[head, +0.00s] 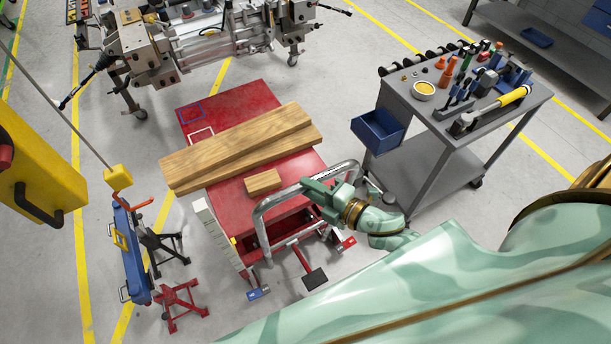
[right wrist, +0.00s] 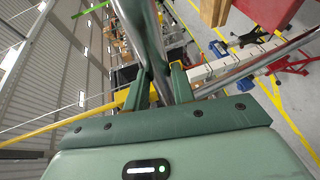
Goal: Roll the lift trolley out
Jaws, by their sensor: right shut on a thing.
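The lift trolley (head: 228,108) is a red platform with a chrome tubular push handle (head: 262,222) at its near end. Long wooden planks (head: 235,145) and a small wood block (head: 263,182) lie on its top. My right gripper (head: 318,190) is at the right part of the handle. In the right wrist view, the jaws of my right gripper (right wrist: 158,85) are shut around the chrome handle tube (right wrist: 150,40). Foot pedals show below the handle. My left gripper is not in view.
A grey tool cart (head: 440,130) with an open blue drawer stands right of the trolley. A metal chassis fixture (head: 210,40) stands at the back. Some floor near the pedals is clear.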

